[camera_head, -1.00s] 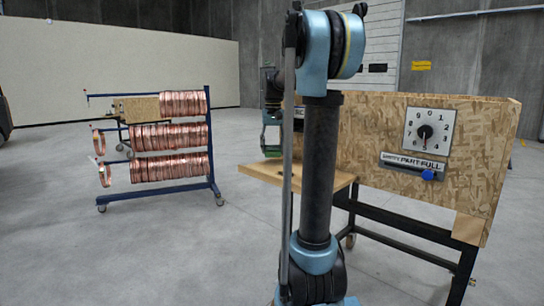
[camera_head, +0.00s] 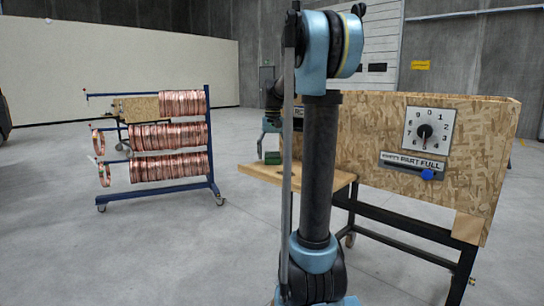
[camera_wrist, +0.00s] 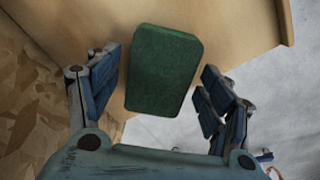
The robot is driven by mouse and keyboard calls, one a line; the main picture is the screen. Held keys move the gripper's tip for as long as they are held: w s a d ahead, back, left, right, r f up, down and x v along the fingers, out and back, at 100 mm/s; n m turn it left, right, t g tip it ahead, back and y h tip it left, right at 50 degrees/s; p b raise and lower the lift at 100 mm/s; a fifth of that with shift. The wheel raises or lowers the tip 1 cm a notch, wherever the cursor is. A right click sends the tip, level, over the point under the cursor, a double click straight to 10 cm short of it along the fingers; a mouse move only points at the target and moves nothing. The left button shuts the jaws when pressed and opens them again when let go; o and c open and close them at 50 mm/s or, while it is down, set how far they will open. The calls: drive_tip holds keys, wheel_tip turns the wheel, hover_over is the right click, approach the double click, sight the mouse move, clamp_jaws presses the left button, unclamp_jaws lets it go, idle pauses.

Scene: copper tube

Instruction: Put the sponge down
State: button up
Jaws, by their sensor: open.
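The green sponge (camera_wrist: 164,70) lies on the wooden shelf (camera_wrist: 230,30) of the workbench, near its edge, in the wrist view. It also shows as a small dark green block on the shelf in the head view (camera_head: 272,158). My gripper (camera_wrist: 158,88) is open. Its two blue-padded fingers stand on either side of the sponge, with visible gaps to it on both sides. In the head view my gripper (camera_head: 270,140) is just above the sponge, partly hidden by my arm.
A wooden box panel (camera_head: 370,135) with a number dial (camera_head: 428,130) and a part-full slider (camera_head: 414,166) stands behind the shelf. A blue rack (camera_head: 212,150) with copper coils stands at left. Grey floor between is clear.

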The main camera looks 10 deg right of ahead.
sight(273, 154)
wheel_tip(273, 154, up, 12)
idle(0.6)
